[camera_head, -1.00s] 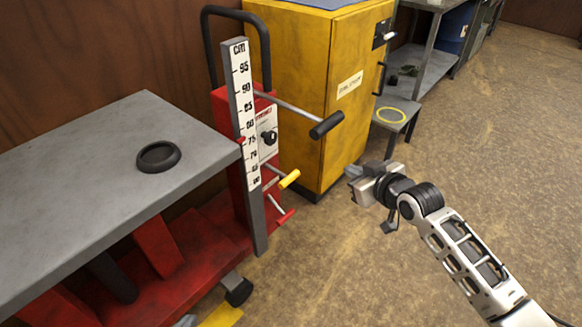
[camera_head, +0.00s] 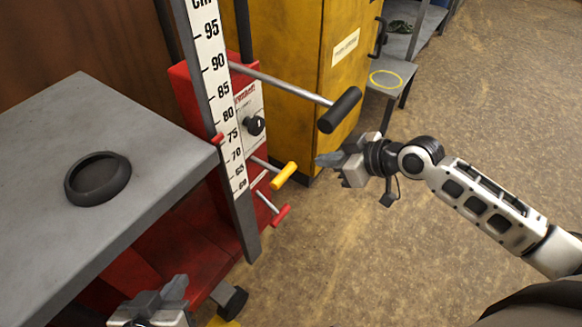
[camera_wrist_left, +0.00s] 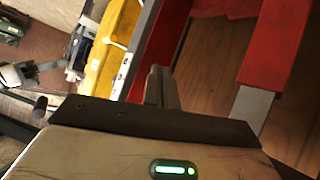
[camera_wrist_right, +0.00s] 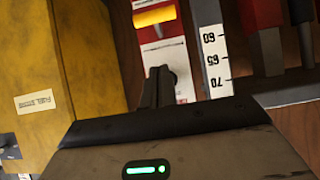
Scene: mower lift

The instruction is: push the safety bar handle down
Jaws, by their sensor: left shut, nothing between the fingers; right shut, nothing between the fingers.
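Three handles stick out from the red lift post: a long lever with a black grip (camera_head: 340,109), a shorter yellow handle (camera_head: 284,175) below it, and a red handle (camera_head: 280,215) lowest. No readable label shows which is the safety bar handle. My right gripper (camera_head: 322,160) is shut and empty, in the air right of the yellow handle and below the black grip, apparently touching neither. The yellow handle also shows at the top of the right wrist view (camera_wrist_right: 153,16). My left gripper (camera_head: 180,284) is shut and empty at the bottom edge, low beside the lift's red base.
A height scale (camera_head: 213,75) stands on the post, beside a grey platform (camera_head: 140,160) with a black round pad (camera_head: 98,178). A black knob (camera_head: 254,125) is on the post's panel. A yellow cabinet (camera_head: 290,60) stands behind. Floor at right is clear.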

